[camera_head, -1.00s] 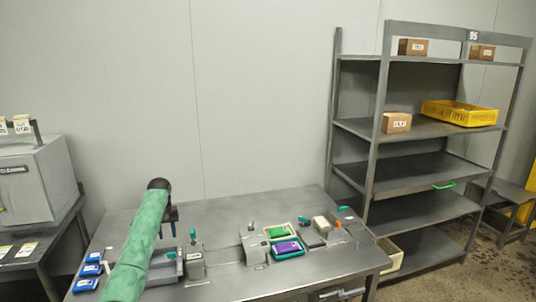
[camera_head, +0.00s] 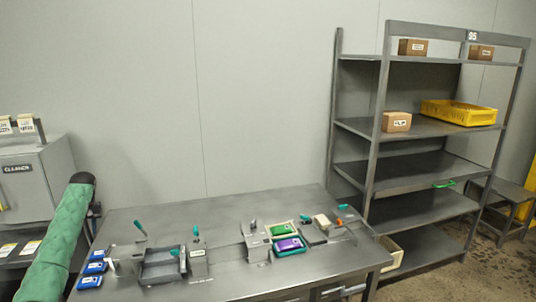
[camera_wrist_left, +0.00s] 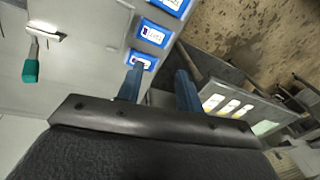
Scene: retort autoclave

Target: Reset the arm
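My left arm in its green sleeve comes in from the lower left of the head view. The left gripper (camera_head: 96,211) is at the left edge of the metal table (camera_head: 225,211), partly hidden by the wrist. In the left wrist view the two blue fingers of the gripper (camera_wrist_left: 158,85) stand apart with nothing held between them. Several blue-and-white packs (camera_head: 95,268) lie on the table's left corner, below the gripper in the head view. My right gripper is in no view.
A grey cabinet (camera_head: 40,182) stands at the left, beside my arm. A grey tray (camera_head: 162,265), clamps with teal handles and a purple pack (camera_head: 288,245) are on the table. A grey shelf rack (camera_head: 415,182) with a yellow crate (camera_head: 459,112) stands at right.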

